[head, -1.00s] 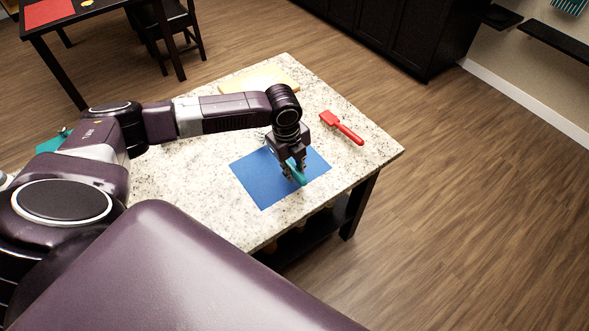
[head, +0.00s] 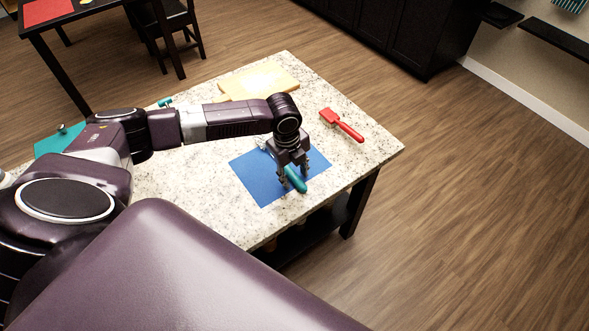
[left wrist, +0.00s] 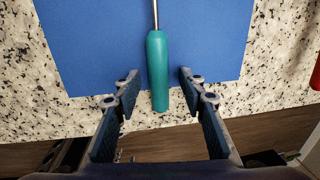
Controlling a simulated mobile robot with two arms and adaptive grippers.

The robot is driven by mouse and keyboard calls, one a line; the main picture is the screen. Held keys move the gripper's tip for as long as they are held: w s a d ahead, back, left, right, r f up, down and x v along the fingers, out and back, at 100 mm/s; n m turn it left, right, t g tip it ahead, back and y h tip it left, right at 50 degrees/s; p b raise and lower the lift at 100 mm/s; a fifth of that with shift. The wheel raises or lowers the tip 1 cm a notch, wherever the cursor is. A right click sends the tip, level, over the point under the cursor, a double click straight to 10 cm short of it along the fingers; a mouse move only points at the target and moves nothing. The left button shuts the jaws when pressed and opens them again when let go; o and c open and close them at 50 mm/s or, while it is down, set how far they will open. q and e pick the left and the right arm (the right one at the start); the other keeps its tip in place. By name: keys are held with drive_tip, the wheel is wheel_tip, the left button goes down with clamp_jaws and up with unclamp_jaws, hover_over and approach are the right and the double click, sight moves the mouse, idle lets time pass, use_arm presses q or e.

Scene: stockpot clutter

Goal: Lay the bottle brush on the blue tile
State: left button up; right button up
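The bottle brush lies on the blue tile (head: 258,183), its teal handle (head: 296,180) toward the front right and its pale bristle end (head: 262,144) near the tile's back edge. In the left wrist view the handle (left wrist: 157,70) and a thin metal shaft show over the blue tile (left wrist: 95,45). The handle's end reaches a little past the tile's edge; the bristles are out of that view. My left gripper (head: 294,177) is open above the handle. Its fingers (left wrist: 156,90) stand apart on both sides of the handle, with gaps. My right gripper is not in view.
The speckled stone counter (head: 190,190) carries a red brush (head: 342,125) at the right and a yellow board (head: 258,80) at the back. A teal item (head: 60,140) lies at the far left. The counter's front edge is close to the tile.

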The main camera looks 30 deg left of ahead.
use_arm(q)
wheel_tip(320, 180, up, 12)
drive_tip(key=s, duration=0.1)
drive_tip(key=shift+s+a, duration=0.25)
drive_tip(key=shift+a, duration=0.05)
drive_tip(key=shift+f, duration=0.1)
idle(0.6)
